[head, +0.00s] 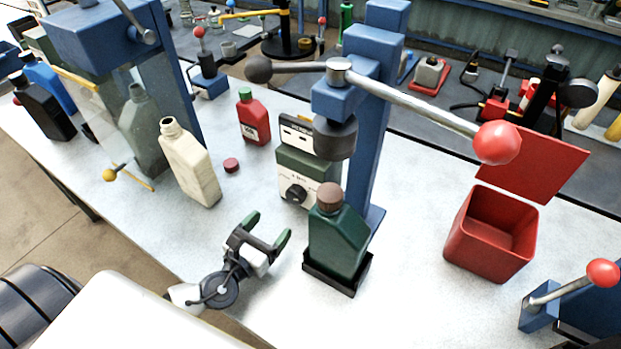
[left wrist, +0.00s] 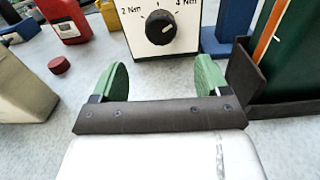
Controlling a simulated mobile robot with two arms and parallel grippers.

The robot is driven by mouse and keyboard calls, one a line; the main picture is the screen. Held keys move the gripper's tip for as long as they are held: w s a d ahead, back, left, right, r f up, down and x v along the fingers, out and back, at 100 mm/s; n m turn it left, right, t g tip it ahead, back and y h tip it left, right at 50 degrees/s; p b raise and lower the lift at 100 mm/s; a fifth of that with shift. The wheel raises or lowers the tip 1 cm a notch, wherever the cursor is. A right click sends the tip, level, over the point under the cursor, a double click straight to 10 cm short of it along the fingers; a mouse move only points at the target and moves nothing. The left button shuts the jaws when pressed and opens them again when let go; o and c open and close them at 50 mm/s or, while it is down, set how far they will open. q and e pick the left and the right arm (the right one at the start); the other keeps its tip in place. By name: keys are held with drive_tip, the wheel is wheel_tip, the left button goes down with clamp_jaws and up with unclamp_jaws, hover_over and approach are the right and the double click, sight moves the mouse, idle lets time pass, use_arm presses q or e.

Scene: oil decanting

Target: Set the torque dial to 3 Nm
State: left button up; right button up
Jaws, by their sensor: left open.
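The torque dial (head: 294,193) is a black knob on the white front of a green box (head: 305,165). In the left wrist view the dial (left wrist: 160,27) sits between the labels "2 Nm" on the left and "4 Nm" on the right. Its white mark seems to point to the upper right, toward the 4 Nm side; the label above is cut off. My left gripper (head: 268,229) is open and empty in front of the box. Its green fingers (left wrist: 160,76) point toward the dial, which lies between them in the picture and apart from them. My right gripper is not in view.
A green bottle with a brown cap (head: 337,230) stands in a black holder right of my gripper, under the blue press (head: 372,120). A cream bottle (head: 190,165), red cap (head: 231,165) and red bottle (head: 253,118) stand left. A red bin (head: 468,236) is right.

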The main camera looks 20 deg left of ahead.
sight(292, 199)
use_arm(q)
drive_tip(key=shift+w+d+r+p, duration=0.1)
drive_tip(key=shift+w+r+p, duration=0.4)
drive_tip(key=shift+w, duration=0.1)
drive_tip(key=w, duration=0.3)
drive_tip(key=shift+d+p, duration=0.25)
drive_tip(key=shift+p, duration=0.15)
drive_tip(key=w, duration=0.3)
drive_tip(key=shift+w+d+f, duration=0.2)
drive_tip(key=shift+w+d, duration=0.05)
drive_tip(key=shift+w+d+p, duration=0.1)
drive_tip(key=shift+w+p, duration=0.25)
drive_tip(key=shift+w, duration=0.55)
drive_tip(key=shift+f, duration=0.1)
drive_tip(key=shift+c, duration=2)
drive_tip(key=c, duration=0.5)
drive_tip(key=shift+c, duration=0.2)
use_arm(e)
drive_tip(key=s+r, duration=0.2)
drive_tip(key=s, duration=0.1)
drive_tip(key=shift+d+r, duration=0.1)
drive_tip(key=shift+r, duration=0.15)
